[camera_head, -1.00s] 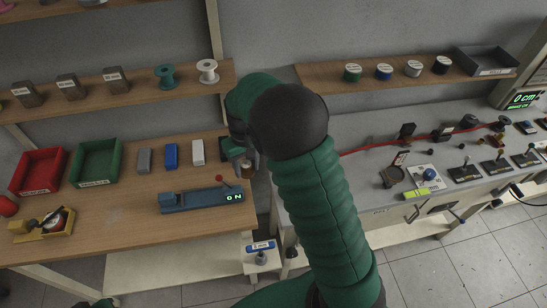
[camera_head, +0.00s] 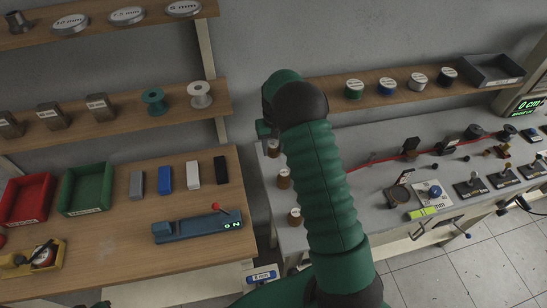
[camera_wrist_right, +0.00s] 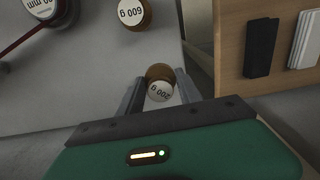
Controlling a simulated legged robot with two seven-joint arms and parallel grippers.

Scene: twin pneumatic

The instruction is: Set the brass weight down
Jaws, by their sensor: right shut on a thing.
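My right gripper (camera_head: 266,130) is at the back left corner of the grey bench, partly hidden by my own wrist. It is shut on a small brass weight (camera_head: 273,148), and the right wrist view shows this weight (camera_wrist_right: 160,88) between the two fingers, its white top reading 200 g. I cannot tell whether its base touches the bench. A larger brass weight marked 600 g (camera_wrist_right: 131,12) stands apart from it on the bench. Two brass weights (camera_head: 284,178) (camera_head: 295,215) show nearer to me in the head view.
The wooden table (camera_head: 120,225) lies left across a gap, with a black block (camera_head: 221,170) near its right edge. A red cable (camera_head: 370,159) and a dark stand (camera_head: 398,191) are right of the weights. A shelf (camera_head: 330,91) of spools runs behind.

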